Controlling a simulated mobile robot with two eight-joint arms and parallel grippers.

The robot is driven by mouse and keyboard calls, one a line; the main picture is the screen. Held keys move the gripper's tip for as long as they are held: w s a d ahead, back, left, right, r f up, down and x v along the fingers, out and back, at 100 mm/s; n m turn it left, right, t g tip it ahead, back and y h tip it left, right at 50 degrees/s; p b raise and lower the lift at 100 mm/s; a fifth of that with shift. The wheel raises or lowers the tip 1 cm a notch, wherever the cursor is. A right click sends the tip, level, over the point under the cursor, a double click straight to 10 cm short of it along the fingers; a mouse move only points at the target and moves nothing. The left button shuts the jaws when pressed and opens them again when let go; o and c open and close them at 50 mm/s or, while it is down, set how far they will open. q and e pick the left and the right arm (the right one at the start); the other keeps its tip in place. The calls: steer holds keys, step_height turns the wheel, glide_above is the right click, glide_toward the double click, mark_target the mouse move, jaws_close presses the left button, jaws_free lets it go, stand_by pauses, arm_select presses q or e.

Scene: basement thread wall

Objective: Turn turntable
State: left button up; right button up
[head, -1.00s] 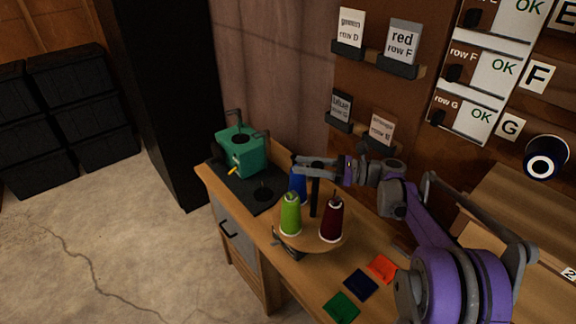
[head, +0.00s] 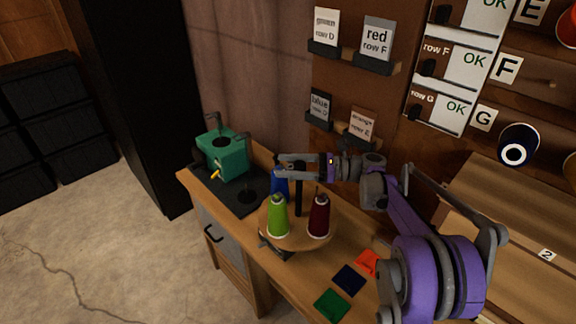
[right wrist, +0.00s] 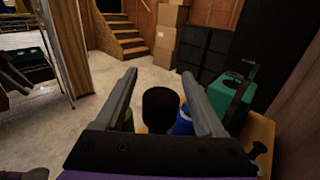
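The turntable (head: 297,239) is a round wooden disc on the bench with a black central post (head: 298,198). It bears a lime green thread cone (head: 278,217), a dark red cone (head: 319,217) and a blue cone (head: 280,185), partly hidden behind. My right gripper (head: 279,166) is above the turntable at the height of the post's top. In the right wrist view the black post top (right wrist: 160,108) shows between its two spread fingers (right wrist: 158,76), with visible gaps at both sides. The blue cone (right wrist: 183,122) shows beside the right finger. My left gripper is out of view.
A teal machine (head: 221,155) stands on a dark mat (head: 240,197) left of the turntable. Green (head: 332,304), navy (head: 349,279) and orange (head: 367,262) squares lie on the bench front right. Labelled card holders (head: 362,127) hang on the wall behind.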

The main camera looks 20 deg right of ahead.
steer(key=shift+d, duration=0.1)
steer(key=v, duration=0.7)
steer(key=shift+b, duration=0.3)
steer(key=shift+s+d, duration=0.1)
steer(key=shift+d, duration=0.05)
